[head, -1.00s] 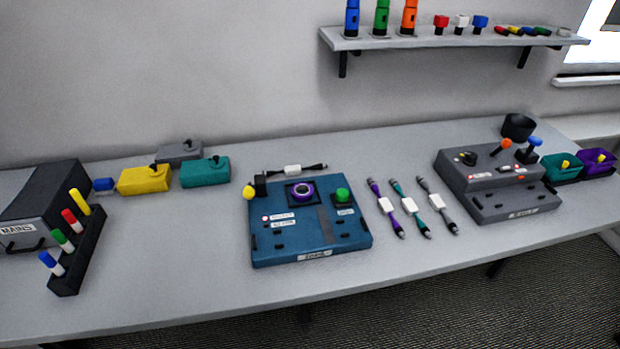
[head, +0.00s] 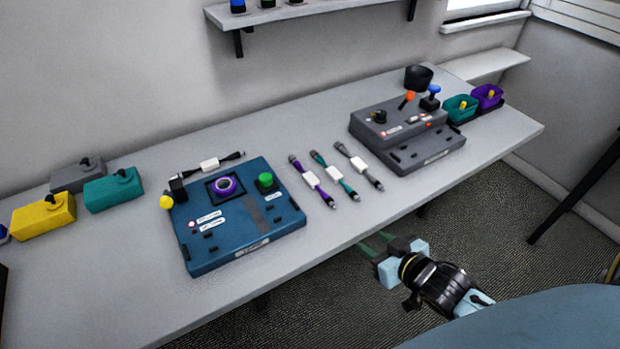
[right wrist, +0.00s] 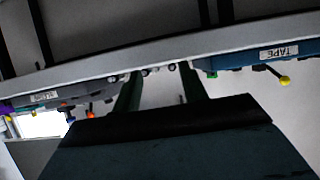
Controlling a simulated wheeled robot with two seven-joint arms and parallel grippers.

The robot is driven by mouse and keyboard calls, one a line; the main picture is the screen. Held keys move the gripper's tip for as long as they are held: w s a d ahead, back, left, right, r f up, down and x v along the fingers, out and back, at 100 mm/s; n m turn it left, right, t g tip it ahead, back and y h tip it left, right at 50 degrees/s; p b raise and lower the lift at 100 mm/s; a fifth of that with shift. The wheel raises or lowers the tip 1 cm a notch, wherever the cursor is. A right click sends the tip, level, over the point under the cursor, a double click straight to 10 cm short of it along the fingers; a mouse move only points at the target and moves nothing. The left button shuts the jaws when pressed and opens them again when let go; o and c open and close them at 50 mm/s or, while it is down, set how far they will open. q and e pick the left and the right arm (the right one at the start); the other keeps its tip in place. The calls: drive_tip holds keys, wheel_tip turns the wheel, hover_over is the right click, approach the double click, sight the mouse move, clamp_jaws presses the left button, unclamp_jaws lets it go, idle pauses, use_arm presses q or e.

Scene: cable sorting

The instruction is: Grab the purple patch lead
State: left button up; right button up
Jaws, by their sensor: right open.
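The purple patch lead (head: 312,181) lies on the table, just right of the blue panel box. It has a white label block at its middle and is the leftmost of three leads lying side by side. A teal lead (head: 334,174) and a grey lead (head: 358,166) lie to its right. My right gripper (head: 372,243) is open and empty, off the table's front edge and to the lower right of the leads. In the right wrist view its two fingers (right wrist: 162,88) are apart, with small lead ends showing between them at the table edge. My left gripper is out of view.
The blue panel box (head: 238,218) stands left of the leads and the grey control box (head: 405,135) right of them. Another lead (head: 209,164) lies behind the blue box. The table's front edge (head: 330,248) lies between my right gripper and the leads.

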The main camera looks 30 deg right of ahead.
wheel_tip(320, 180, up, 4)
drive_tip(key=b, duration=0.1)
approach(332, 203)
drive_tip(key=w+f, duration=0.2)
drive_tip(key=shift+d+f+t+y, duration=0.15)
drive_tip(key=shift+f+t+y, duration=0.15)
drive_tip(key=shift+t, duration=0.1)
drive_tip(key=shift+r+b+x, duration=0.2)
drive_tip(key=shift+x, duration=1.15)
drive_tip(key=shift+r+b+x, duration=0.15)
drive_tip(key=shift+r+x, duration=0.05)
drive_tip(key=shift+x, duration=1.15)
drive_tip(key=shift+w, duration=0.1)
drive_tip(key=shift+c, duration=0.4)
clamp_jaws()
